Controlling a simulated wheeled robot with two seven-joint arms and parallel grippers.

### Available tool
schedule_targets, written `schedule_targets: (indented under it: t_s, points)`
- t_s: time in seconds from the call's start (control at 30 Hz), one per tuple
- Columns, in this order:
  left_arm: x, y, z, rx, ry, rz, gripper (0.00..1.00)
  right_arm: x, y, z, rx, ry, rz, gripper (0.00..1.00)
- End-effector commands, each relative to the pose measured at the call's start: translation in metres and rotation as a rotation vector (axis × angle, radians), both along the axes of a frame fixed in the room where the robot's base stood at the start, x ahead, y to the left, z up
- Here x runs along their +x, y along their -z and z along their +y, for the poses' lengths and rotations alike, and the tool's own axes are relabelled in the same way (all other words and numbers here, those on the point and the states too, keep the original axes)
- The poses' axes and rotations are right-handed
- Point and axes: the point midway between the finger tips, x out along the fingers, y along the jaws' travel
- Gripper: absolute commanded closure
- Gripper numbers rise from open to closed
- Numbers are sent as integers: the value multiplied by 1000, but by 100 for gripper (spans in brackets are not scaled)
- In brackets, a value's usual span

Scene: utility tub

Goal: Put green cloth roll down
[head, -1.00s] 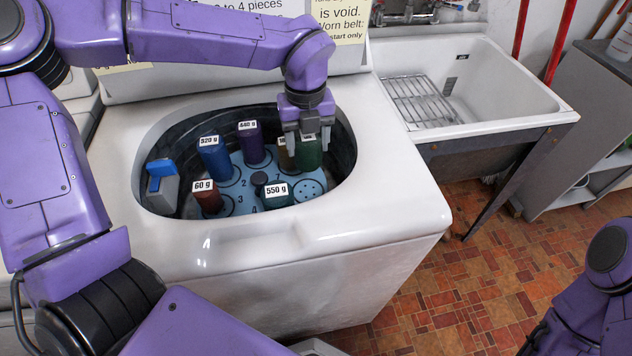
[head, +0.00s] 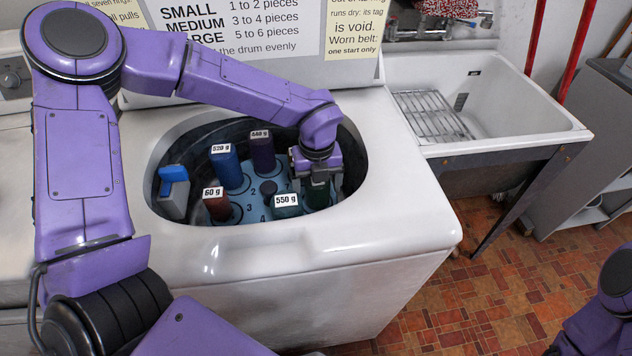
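The green cloth roll (head: 317,196) is inside the washer drum, at the right of the light blue numbered disc (head: 250,212). My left gripper (head: 316,180) reaches down over it from above and appears shut on its upper part. The gripper hides the roll's top, and I cannot tell whether its bottom touches the disc. A teal roll labelled 550 g (head: 287,208) stands just left of it. My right gripper is out of view; only part of that arm shows at the lower right.
Blue (head: 226,170), purple (head: 262,156) and red-brown (head: 217,206) labelled rolls stand on the disc. A grey and blue container (head: 173,193) sits at the drum's left. The white washer rim (head: 390,200) surrounds the opening. A sink (head: 490,110) stands to the right.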

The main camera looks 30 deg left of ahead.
Motion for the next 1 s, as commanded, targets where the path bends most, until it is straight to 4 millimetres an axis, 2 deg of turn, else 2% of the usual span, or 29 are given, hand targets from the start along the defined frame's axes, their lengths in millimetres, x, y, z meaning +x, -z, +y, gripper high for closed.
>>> schedule_targets:
  t_s: [0.23, 0.33, 0.43, 0.7, 0.83, 1.0]
  points:
    - [0, -1, 0, 0, 0, 0, 15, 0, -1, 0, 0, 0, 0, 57]
    - [0, -8, 0, 0, 0, -1, 15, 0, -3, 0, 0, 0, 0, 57]
    - [1, -28, 0, -2, -2, -4, 15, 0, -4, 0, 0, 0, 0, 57]
    - [1, -96, 0, -1, -1, -5, 15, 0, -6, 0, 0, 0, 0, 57]
    - [1, -116, 0, -1, -1, -2, 15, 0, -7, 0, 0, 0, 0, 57]
    - [0, -124, 0, -1, 0, -1, 15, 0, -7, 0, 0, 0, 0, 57]
